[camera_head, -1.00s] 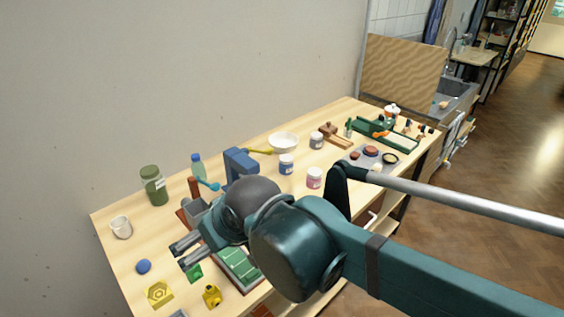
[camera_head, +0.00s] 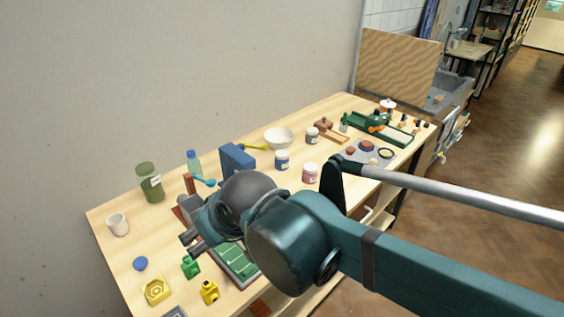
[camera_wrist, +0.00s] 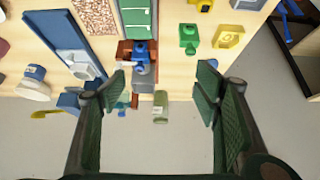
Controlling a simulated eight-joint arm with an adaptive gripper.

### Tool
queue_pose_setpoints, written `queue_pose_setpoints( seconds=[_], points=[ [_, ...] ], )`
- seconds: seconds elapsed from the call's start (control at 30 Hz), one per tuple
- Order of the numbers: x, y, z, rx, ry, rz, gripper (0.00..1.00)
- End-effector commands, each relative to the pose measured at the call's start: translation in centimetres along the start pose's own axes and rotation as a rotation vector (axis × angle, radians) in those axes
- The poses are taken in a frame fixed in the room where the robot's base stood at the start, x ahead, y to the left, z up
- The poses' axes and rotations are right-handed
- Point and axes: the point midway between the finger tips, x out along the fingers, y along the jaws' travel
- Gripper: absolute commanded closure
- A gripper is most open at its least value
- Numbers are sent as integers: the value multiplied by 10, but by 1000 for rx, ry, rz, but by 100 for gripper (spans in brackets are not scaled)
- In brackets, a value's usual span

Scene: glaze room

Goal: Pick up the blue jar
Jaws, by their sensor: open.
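The blue jar (camera_head: 282,160), a small jar with a blue band and pale lid, stands upright on the wooden table, in front of the white bowl (camera_head: 278,137). In the wrist view the blue jar (camera_wrist: 35,74) is near the left edge, overlapping the bowl (camera_wrist: 32,90). My gripper (camera_head: 190,243) is over the table's left part, well left of the jar. In the wrist view my gripper (camera_wrist: 160,88) has its fingers wide apart, with nothing held. The jar lies outside the fingers, to their left.
A pink jar (camera_head: 310,173) and a grey jar (camera_head: 312,135) stand near the blue jar. A blue upright object (camera_head: 237,160) stands between my gripper and the jar. A green jar (camera_head: 150,182) and a bottle (camera_head: 194,163) stand along the wall. Small blocks lie at the front left.

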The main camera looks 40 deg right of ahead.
Motion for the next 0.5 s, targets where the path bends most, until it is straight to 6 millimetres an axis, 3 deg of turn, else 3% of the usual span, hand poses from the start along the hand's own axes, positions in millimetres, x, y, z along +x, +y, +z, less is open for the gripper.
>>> queue_pose_setpoints(
  seconds=[0.5],
  points=[
    [-4,0,-3,0,0,0,46]
  ],
)
